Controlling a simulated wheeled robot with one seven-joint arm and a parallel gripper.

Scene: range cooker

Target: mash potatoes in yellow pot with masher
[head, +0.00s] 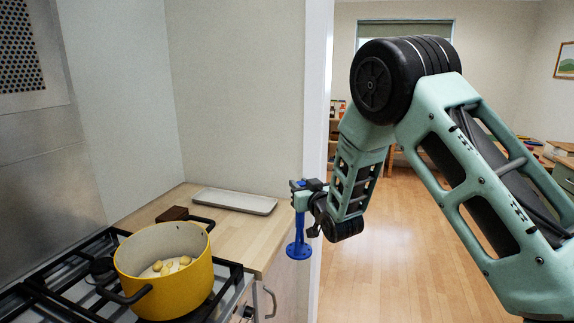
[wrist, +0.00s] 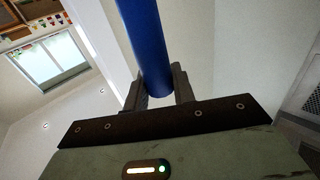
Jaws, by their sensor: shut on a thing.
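A yellow pot (head: 166,269) with dark handles stands on the cooker's grate at the lower left of the head view. Several pale potato pieces (head: 168,266) lie in the bottom of it. My gripper (head: 301,190) is shut on the blue masher (head: 299,232), which hangs upright with its flat round head down. The masher is to the right of the pot, apart from it, by the counter's right edge. In the wrist view the masher's blue handle (wrist: 146,45) passes between the two fingers (wrist: 160,88).
A grey tray (head: 234,201) lies on the wooden counter (head: 222,232) behind the pot. A small dark brown block (head: 174,213) sits near the pot's far rim. A white wall edge (head: 318,110) stands close beside my gripper. Open wooden floor (head: 390,270) lies to the right.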

